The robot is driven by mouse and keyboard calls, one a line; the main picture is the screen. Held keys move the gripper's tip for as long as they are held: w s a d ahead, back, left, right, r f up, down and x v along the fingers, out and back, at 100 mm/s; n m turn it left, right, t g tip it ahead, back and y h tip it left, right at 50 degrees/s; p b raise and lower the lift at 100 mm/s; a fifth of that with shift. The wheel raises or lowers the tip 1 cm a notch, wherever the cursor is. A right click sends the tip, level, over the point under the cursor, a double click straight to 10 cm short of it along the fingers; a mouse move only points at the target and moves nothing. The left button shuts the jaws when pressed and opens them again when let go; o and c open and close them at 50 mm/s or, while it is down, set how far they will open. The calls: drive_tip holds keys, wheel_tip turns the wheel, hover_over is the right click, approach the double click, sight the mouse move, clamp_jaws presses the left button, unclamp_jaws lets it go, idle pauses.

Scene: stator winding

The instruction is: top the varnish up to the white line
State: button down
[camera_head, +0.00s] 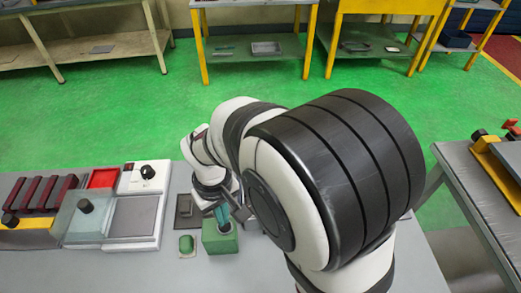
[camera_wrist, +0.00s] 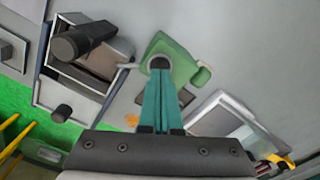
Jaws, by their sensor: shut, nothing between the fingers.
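My gripper (camera_wrist: 160,80) has its teal fingers shut with nothing between them. In the wrist view the fingertips overlap a dark round spot on a green block (camera_wrist: 178,50); I cannot tell whether they touch it. In the head view my gripper (camera_head: 220,217) points down at the same green block (camera_head: 221,243) on the bench. A small green piece (camera_head: 186,244) stands left of the block, and a green knob-like piece (camera_wrist: 202,76) shows beside it in the wrist view. I cannot make out any varnish level or white line.
Left on the bench are a grey-green box with a black knob (camera_head: 86,206), a white unit with a black knob (camera_head: 147,172), a red tray (camera_head: 103,178) and dark red bars (camera_head: 40,193). A dark plate (camera_head: 184,205) lies near the block. My arm hides the bench to the right.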

drive_tip(key=shift+f, duration=0.9)
idle(1.0)
idle(2.3)
wheel_tip(320, 180, up, 7)
drive_tip(key=shift+f, duration=0.2)
drive_tip(key=shift+r, duration=0.2)
idle(0.3)
